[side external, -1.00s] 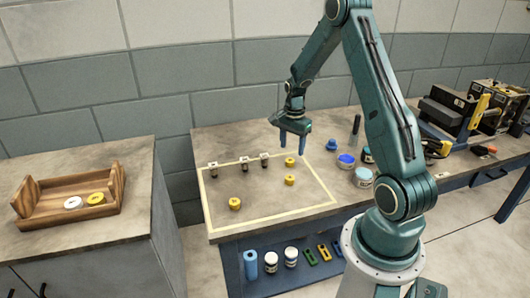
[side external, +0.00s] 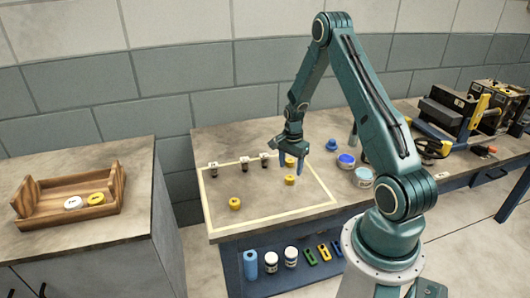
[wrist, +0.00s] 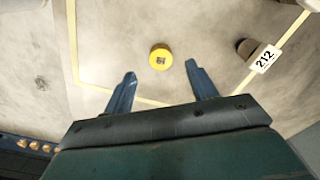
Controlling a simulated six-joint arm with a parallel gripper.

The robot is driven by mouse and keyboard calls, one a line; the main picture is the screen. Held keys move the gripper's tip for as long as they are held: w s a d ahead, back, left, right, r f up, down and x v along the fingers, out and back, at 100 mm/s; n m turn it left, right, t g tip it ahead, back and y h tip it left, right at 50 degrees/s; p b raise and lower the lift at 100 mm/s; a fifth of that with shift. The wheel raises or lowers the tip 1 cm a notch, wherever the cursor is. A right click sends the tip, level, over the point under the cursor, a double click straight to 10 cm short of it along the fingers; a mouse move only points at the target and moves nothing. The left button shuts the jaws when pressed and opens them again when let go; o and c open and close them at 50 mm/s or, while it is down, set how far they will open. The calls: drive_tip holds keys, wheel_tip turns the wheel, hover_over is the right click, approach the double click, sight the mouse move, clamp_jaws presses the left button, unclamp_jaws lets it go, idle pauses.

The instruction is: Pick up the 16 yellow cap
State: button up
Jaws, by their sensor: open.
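Three yellow caps stand inside the taped area on the bench in the side view: one at the back right (side external: 289,163), one just in front of it (side external: 289,180), and one at the front left (side external: 235,204). Their numbers are too small to read there. My gripper (side external: 293,165) is above the back right part of the area, its fingers partly covering the back cap. In the wrist view, a yellow cap (wrist: 160,55) with a dark, unreadable mark lies just beyond my open, empty fingers (wrist: 159,69). I cannot tell which of the three it is.
Several small dark posts with white tags stand along the back tape; one tag (wrist: 265,58) reads 212. A wooden tray (side external: 70,220) holds a white and a yellow disc at left. Bare bench lies around the front left cap.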

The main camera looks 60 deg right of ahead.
sight(290, 177)
drive_tip(key=shift+f, duration=0.1)
drive_tip(key=shift+d+f, duration=0.15)
drive_tip(key=shift+f, duration=2.35)
drive_tip(key=c, duration=1)
